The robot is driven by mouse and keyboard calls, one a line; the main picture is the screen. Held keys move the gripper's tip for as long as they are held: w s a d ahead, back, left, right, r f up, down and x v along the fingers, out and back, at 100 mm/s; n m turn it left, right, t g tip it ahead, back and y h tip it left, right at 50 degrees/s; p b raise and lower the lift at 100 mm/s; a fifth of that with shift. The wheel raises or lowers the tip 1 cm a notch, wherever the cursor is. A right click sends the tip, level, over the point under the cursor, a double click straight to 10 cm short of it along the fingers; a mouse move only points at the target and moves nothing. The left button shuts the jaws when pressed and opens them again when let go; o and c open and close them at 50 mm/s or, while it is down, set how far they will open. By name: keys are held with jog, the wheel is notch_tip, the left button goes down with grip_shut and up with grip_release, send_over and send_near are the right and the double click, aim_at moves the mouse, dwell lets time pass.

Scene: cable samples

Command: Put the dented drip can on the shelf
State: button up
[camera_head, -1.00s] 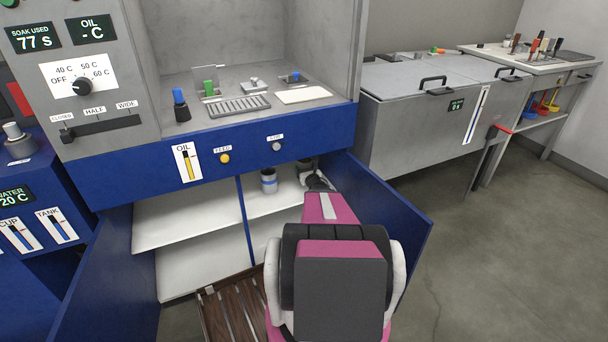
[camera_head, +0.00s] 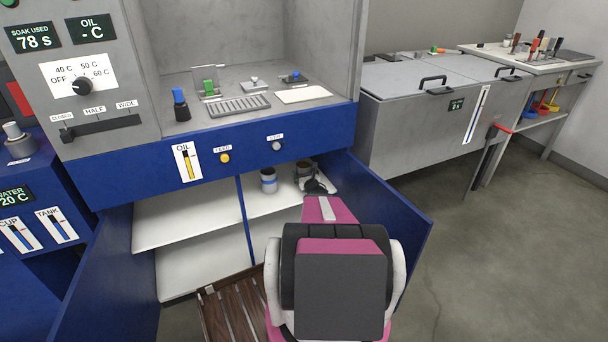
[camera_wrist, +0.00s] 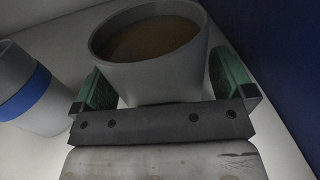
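A grey can (camera_wrist: 150,82) with brown liquid stands between my gripper's green pads (camera_wrist: 160,88) in the wrist view. I see no dent on the side in view. In the head view the can (camera_head: 303,171) is at the right of the upper shelf (camera_head: 270,202) in the open blue cabinet. My gripper (camera_head: 316,186) partly hides it there. Whether its base touches the shelf is unclear.
A second can with a blue band (camera_head: 268,181) stands on the shelf, left of my gripper; it also shows in the wrist view (camera_wrist: 32,90). The open right door (camera_head: 385,215) and cabinet wall are close on the right. The shelf's left side is free.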

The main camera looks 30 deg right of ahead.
jog(key=shift+r, duration=0.2)
jog(key=s+a, duration=0.1)
jog(key=s, duration=1.1)
jog(key=shift+a, duration=0.35)
